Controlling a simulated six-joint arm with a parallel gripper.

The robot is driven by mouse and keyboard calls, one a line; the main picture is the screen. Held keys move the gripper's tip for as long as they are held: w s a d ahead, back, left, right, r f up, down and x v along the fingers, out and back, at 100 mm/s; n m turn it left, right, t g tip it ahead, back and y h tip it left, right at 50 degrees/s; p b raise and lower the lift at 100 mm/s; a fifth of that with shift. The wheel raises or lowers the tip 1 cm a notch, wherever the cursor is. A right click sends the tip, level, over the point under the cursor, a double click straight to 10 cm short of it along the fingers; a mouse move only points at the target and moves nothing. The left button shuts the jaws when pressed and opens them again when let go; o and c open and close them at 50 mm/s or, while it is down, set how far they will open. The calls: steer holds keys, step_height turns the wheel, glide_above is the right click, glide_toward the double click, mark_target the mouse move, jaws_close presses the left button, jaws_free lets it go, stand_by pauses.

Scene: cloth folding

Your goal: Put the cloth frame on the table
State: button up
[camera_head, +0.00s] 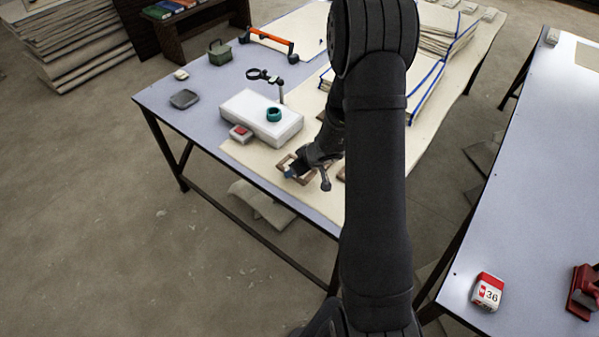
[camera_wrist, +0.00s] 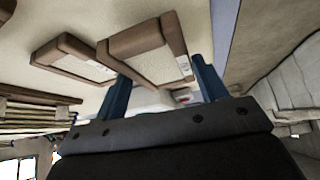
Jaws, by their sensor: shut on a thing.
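A brown wooden cloth frame (camera_head: 284,162) with pale cloth inside is at my gripper (camera_head: 292,172), low over the front part of the blue-grey table (camera_head: 205,80). In the wrist view my gripper (camera_wrist: 158,72) has its two blue fingers on either side of this frame (camera_wrist: 145,38), shut on it. I cannot tell whether the frame touches the surface below. A second, similar frame (camera_wrist: 72,60) lies beside it in the wrist view; in the head view my arm mostly hides it, with only a brown edge (camera_head: 342,173) showing.
A white box (camera_head: 255,112) with a teal ring (camera_head: 274,114) stands behind my gripper, near a small red-topped block (camera_head: 240,133) and a magnifier stand (camera_head: 266,76). Cloth stacks (camera_head: 430,85) lie to the right, behind my arm.

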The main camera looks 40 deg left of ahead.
steer(key=shift+f, duration=1.5)
steer(key=shift+f, duration=0.15)
steer(key=o, duration=1)
steer(key=shift+r, duration=0.25)
steer(key=v, duration=1.2)
steer(key=shift+f, duration=0.1)
